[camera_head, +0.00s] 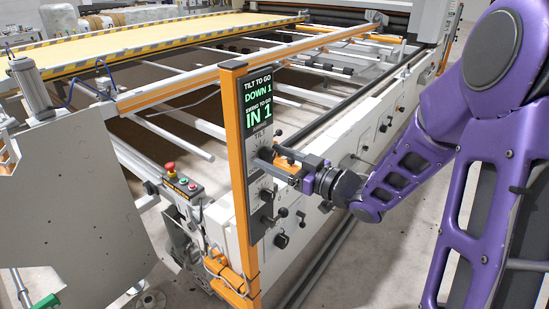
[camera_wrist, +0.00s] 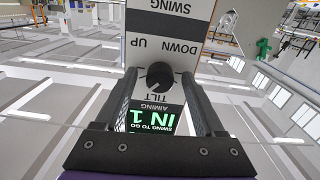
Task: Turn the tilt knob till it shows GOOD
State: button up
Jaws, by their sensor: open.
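The tilt knob (camera_wrist: 160,74) is a round black knob on the white panel in the wrist view. The word TILT and the marks DOWN and UP are beside it, upside down. My gripper (camera_wrist: 157,80) is open, with one finger on each side of the knob; I cannot tell whether they touch it. In the head view my gripper (camera_head: 266,156) is at the orange post and hides the knob. The display (camera_head: 257,99) above it reads TILT TO GO DOWN 1 and SWING TO GO IN 1 in green.
More black knobs (camera_head: 267,196) sit lower on the post's panel (camera_head: 262,215). A control box (camera_head: 182,185) with a red button stands to the left. The long white machine beam (camera_head: 345,165) runs behind my gripper. Open floor (camera_head: 400,245) lies to the right.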

jog(key=shift+c, duration=0.2)
grip_shut()
jog(key=shift+f+n+b, duration=0.2)
jog(key=shift+n+b, duration=0.3)
jog(key=shift+b, duration=0.3)
jog(key=shift+r+n+b, duration=0.15)
jog(key=shift+n+b, duration=0.45)
jog(key=shift+n, duration=0.1)
jog(key=shift+o, duration=0.2)
grip_release()
jog(key=shift+d, duration=0.1)
